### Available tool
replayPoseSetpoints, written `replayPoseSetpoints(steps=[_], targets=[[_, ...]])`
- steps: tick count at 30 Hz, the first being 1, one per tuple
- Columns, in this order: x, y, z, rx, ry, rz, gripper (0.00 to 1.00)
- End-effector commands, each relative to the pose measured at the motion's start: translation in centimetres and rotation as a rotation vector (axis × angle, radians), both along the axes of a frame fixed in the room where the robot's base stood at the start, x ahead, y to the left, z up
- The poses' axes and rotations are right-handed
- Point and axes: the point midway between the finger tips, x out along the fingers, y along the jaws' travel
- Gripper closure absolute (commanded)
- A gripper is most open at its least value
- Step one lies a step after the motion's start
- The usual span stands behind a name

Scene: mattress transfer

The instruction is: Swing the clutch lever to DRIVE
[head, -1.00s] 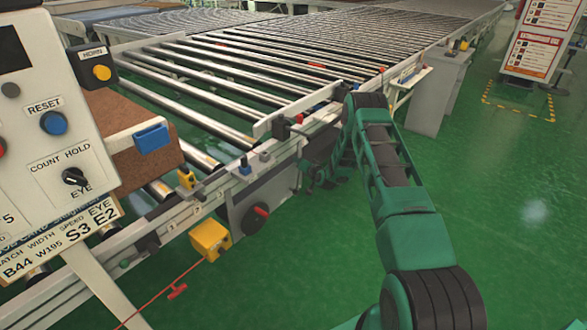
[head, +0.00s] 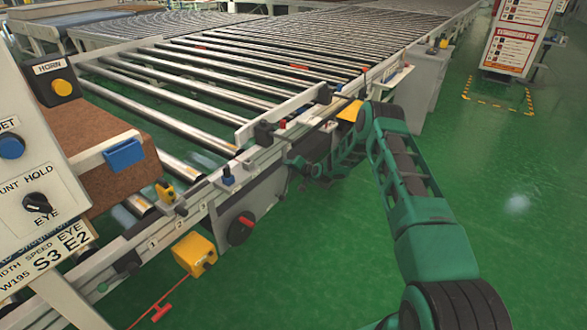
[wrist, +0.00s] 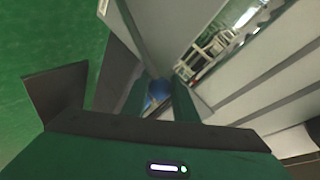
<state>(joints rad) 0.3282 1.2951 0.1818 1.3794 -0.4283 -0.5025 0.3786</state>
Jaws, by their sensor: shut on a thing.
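My gripper (wrist: 158,100) is shut on the clutch lever; a blue part of it (wrist: 158,88) shows between the two green fingers in the wrist view. In the head view my gripper (head: 292,163) is at the side of the conveyor frame, and my forearm reaches to it from the right. The lever's grip is too small and dark to make out there. No DRIVE marking can be read in either view.
The roller conveyor (head: 215,83) runs to the back. A red-and-black handle (head: 241,228) on a grey plate, a yellow box (head: 194,254) and a blue knob (head: 228,176) are left of my gripper. A control panel (head: 35,170) stands at left.

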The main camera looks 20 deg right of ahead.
Motion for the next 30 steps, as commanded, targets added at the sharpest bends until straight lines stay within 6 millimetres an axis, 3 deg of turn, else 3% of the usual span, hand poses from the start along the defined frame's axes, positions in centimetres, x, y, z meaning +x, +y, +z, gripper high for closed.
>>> replayPoseSetpoints(steps=[1,5,6,8,20,30], targets=[[0.1,-0.8,0.0,-0.011,-0.002,-0.01,1.0],[0.2,-0.8,0.0,-0.013,-0.003,-0.01,1.0],[0.2,-0.8,0.0,-0.013,-0.004,-0.01,0.69],[0.1,-0.8,0.0,-0.013,-0.003,-0.01,0.56],[-0.3,-0.3,0.2,-0.008,-0.003,-0.003,0.56],[-4.7,-1.4,2.4,-0.008,-0.001,-0.005,0.56]])
